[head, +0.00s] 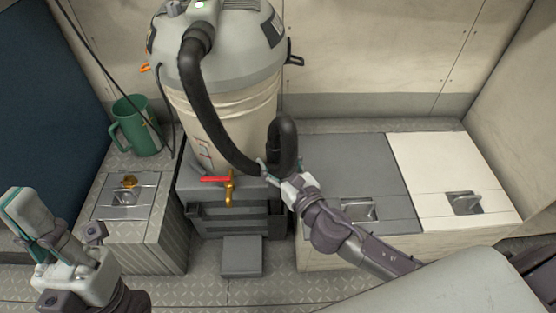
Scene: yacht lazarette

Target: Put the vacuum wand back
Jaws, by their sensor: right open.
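The vacuum (222,95) is a large beige canister with a grey domed lid, standing upright at the back. Its black ribbed hose (203,115) runs down from the lid and curls up into a loop (284,140) at lower right. I cannot make out a separate wand; the hose end is hidden near my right gripper. My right gripper (272,172) is open at the bottom of the loop, partly overlapping the hose; whether they touch is unclear. My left gripper (52,222) is raised at the lower left, away from the vacuum, its finger opening unclear.
A green mug (136,126) stands on the left metal locker (160,190). A red-handled brass valve (227,184) sticks out below the vacuum. A small grey box (242,256) is on the floor. Grey (375,160) and white (450,160) latched lids at right are clear on top.

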